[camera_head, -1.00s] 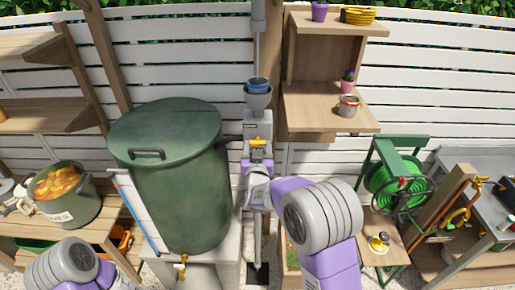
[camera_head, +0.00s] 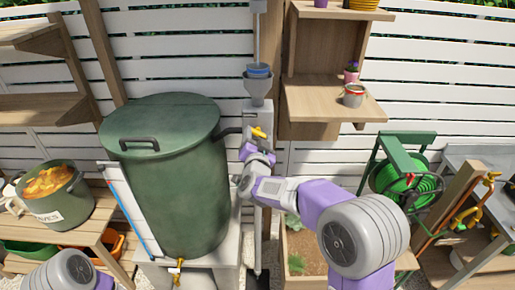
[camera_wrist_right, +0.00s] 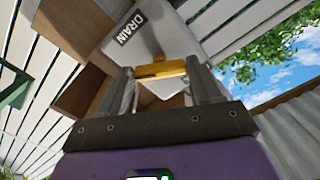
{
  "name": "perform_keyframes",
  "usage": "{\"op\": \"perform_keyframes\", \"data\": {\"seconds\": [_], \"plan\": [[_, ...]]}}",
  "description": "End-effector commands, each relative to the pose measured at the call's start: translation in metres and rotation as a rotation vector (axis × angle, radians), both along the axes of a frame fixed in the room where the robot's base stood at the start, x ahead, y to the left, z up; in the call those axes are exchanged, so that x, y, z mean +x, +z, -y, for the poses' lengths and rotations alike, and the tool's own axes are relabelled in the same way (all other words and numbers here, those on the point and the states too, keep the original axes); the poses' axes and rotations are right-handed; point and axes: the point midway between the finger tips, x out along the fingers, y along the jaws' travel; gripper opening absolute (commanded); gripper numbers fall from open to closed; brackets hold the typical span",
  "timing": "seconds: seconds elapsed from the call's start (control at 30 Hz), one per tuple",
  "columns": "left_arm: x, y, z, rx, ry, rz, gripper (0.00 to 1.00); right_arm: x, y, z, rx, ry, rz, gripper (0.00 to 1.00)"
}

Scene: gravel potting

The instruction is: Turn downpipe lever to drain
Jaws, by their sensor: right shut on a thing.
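The downpipe diverter is a grey box (camera_head: 259,113) on the pipe at the fence, right of the green barrel. Its yellow lever (camera_head: 259,132) sticks out at the front and looks slightly tilted. In the right wrist view the box (camera_wrist_right: 165,42) carries the word DRAIN, and the yellow lever (camera_wrist_right: 160,68) lies across between my fingers. My right gripper (camera_head: 254,142) reaches the lever from below; it also shows in the right wrist view (camera_wrist_right: 163,84), shut on the lever. Of my left arm only a link shows at the bottom left; its gripper is out of frame.
The green lidded barrel (camera_head: 165,180) stands close left of my right gripper. A wooden shelf (camera_head: 325,98) with a small pot and a tin is at the right. A green hose reel (camera_head: 402,170) stands further right. A pot of leaves (camera_head: 55,200) sits on the left bench.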

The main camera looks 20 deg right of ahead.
Motion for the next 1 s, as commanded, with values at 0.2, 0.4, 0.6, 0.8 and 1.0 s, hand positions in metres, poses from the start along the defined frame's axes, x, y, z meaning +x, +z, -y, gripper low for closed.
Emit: {"op": "perform_keyframes", "data": {"seconds": [0.2,0.4,0.6,0.8,1.0], "plan": [[0.0,-0.032,0.0,0.0,0.0,0.0,0.43,0.0,-0.004,0.001,0.202,-0.001,0.06,0.33],[0.0,-0.054,0.0,0.0,0.0,0.0,0.43,0.0,-0.004,0.001,0.384,-0.001,0.112,0.33],[0.0,-0.074,0.0,0.0,0.0,0.0,0.43,0.0,-0.003,0.001,0.566,-0.001,0.164,0.33],[0.0,-0.09,0.0,0.0,0.0,0.0,0.43,0.0,-0.003,0.0,0.731,0.0,0.211,0.33],[0.0,-0.101,0.0,0.0,0.0,0.0,0.43,0.0,-0.002,0.001,0.863,-0.001,0.248,0.33]]}}
